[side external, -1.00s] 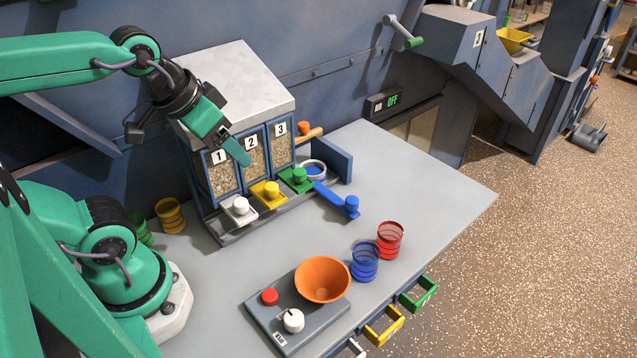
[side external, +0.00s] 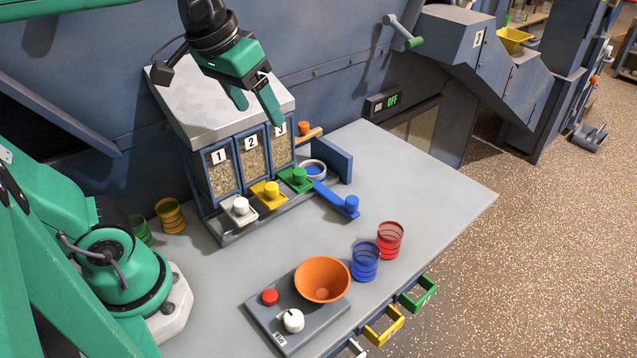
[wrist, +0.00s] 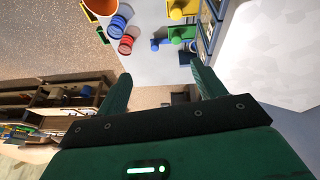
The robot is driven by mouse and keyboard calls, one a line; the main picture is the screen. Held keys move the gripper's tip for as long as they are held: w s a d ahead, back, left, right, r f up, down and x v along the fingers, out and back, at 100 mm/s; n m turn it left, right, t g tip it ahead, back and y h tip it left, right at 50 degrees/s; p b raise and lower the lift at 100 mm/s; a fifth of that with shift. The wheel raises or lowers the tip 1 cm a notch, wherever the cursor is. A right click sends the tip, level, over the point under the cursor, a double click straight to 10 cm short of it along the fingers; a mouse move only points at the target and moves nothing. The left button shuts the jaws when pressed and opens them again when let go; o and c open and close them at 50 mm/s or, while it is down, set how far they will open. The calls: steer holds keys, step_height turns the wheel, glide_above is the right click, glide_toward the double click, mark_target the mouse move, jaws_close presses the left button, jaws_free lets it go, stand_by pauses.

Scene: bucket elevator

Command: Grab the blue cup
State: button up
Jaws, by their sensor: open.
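The blue cup (side external: 365,262) stands on the grey table near its front right edge, close beside the red cup (side external: 390,240) and right of the orange bowl. In the wrist view the blue cup (wrist: 117,26) shows at the top, next to the red cup (wrist: 127,44). My gripper (side external: 254,116) is open and empty, high in front of the numbered dispenser, up and to the left of the blue cup. Its two fingers (wrist: 160,90) also show in the wrist view with nothing between them.
The dispenser (side external: 230,85) has white, yellow and green knobs and a blue lever (side external: 338,199). The orange bowl (side external: 322,279) sits on a scale-like base with a red button (side external: 270,297). Yellow (side external: 170,215) and green (side external: 140,230) cups stand at the left. The table's middle is clear.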

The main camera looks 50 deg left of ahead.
steer(key=w+d+n+g, duration=0.2)
steer(key=w+d, duration=0.4)
steer(key=d, duration=0.1)
steer(key=n+g, duration=0.2)
glide_above(365, 258)
steer(key=s+d, duration=0.2)
step_height(365, 258, down, 2)
step_height(365, 258, down, 22)
steer(key=shift+a+f+y, duration=0.2)
steer(key=shift+y, duration=0.1)
steer(key=shift+s, duration=0.1)
steer(key=shift+f, duration=2.6)
steer(key=c, duration=1.1)
steer(key=shift+o, duration=0.2)
step_height(365, 258, up, 10)
